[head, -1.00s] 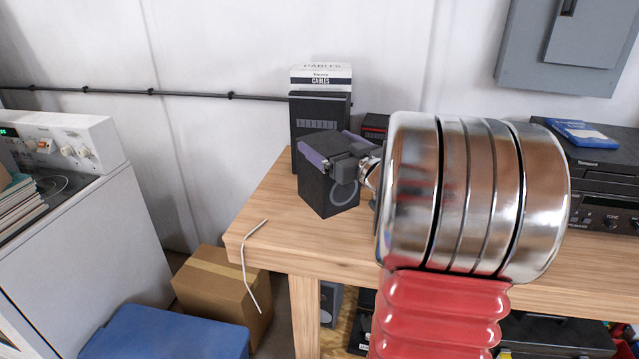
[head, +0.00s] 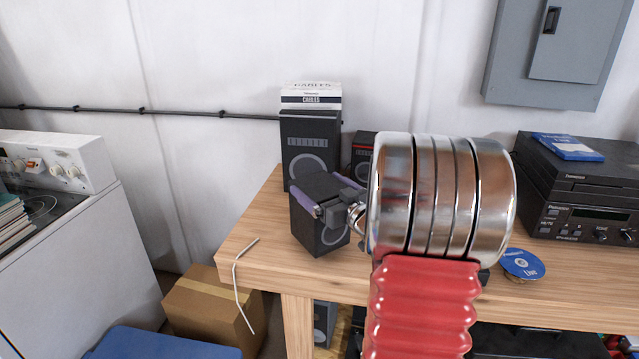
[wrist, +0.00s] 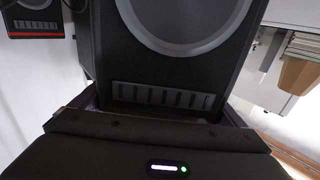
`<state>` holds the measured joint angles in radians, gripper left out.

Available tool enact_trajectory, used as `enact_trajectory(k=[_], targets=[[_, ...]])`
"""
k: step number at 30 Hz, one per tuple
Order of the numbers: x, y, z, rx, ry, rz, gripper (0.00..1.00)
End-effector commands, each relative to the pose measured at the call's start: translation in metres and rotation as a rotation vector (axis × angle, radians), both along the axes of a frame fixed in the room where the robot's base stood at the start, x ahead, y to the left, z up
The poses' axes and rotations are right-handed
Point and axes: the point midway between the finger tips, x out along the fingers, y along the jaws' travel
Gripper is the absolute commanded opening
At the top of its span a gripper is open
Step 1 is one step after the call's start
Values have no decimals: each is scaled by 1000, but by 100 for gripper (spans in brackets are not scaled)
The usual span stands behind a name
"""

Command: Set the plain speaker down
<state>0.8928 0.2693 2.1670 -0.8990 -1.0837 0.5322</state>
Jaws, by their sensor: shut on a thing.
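The plain speaker (head: 306,231) is a dark box with a grey ring on its front. My gripper (head: 333,202), with purple-lined fingers, is shut on its upper part. The speaker is roughly upright over the left end of the wooden workbench (head: 262,225). Its base is at or very near the bench top; I cannot tell whether it touches. In the wrist view the speaker's front (wrist: 170,70) fills the upper middle, with its ring and a row of slots; its lower end is out of frame.
Behind stands a taller dark speaker (head: 310,130) with a white cables box (head: 311,97) on top. A red-striped speaker (head: 363,145) stands right of it. A blue disc (head: 523,263) and stereo units (head: 575,205) are to the right.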

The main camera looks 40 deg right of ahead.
Motion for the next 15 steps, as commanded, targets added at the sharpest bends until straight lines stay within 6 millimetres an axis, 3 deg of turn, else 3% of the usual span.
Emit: enact_trajectory(k=[6, 15], targets=[[0, -1, -18, -2, -4, 0, 31], [0, -1, -19, -4, -5, -1, 31]])
